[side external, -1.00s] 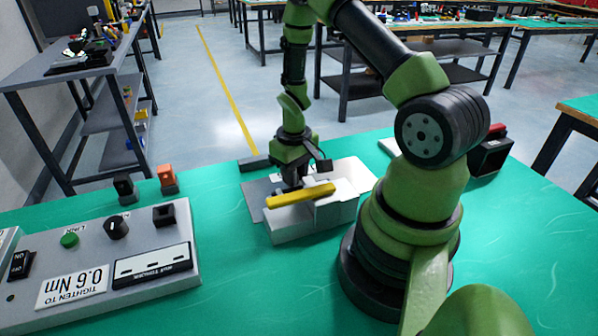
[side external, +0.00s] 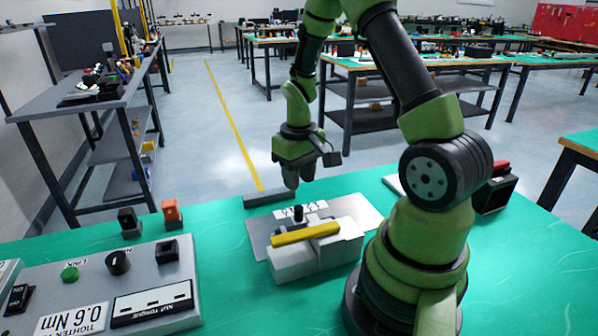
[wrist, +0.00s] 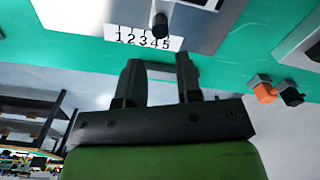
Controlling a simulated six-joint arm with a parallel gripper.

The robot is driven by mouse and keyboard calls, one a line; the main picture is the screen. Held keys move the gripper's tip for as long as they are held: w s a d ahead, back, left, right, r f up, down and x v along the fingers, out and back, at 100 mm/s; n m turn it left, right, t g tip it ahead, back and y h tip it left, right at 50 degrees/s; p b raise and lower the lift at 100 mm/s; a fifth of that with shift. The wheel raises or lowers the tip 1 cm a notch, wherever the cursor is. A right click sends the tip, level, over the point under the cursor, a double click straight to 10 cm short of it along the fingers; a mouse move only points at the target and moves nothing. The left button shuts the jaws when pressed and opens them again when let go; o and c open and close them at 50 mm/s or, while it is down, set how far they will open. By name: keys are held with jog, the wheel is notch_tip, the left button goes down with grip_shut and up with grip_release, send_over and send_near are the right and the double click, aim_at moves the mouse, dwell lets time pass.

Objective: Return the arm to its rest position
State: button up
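My gripper (side external: 291,183) hangs in the air above the far side of the grey fixture (side external: 296,262), pointing down and touching nothing that I can see. In the wrist view my gripper (wrist: 160,68) shows two dark fingers spread apart with no held object between them. A black peg (side external: 298,213) stands on the fixture behind a yellow bar (side external: 305,234). The peg also shows in the wrist view (wrist: 160,25), beyond the fingertips and beside a white label reading 12345 (wrist: 146,39).
A dark grey bar (side external: 270,198) lies at the bench's back edge. A control panel (side external: 90,270) with knob and switches is at left, with black (side external: 129,222) and orange (side external: 171,213) switch blocks behind it. A black box (side external: 495,192) stands right of my base. Air above the fixture is clear.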

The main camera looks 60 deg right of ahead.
jog(key=shift+r, duration=0.5)
jog(key=shift+a+r, duration=0.1)
jog(key=shift+r, duration=0.1)
jog(key=s+a+r+t+y, duration=0.1)
jog(key=s+a+r+t, duration=0.2)
jog(key=a+r, duration=0.5)
jog(key=s+a+r+t+y, duration=0.1)
jog(key=s+a+r+t, duration=0.3)
jog(key=r, duration=0.7)
jog(key=s+a, duration=0.2)
jog(key=a, duration=0.2)
jog(key=shift+s+a+r+n, duration=0.2)
jog(key=shift+r+n, duration=0.1)
jog(key=shift+r, duration=0.05)
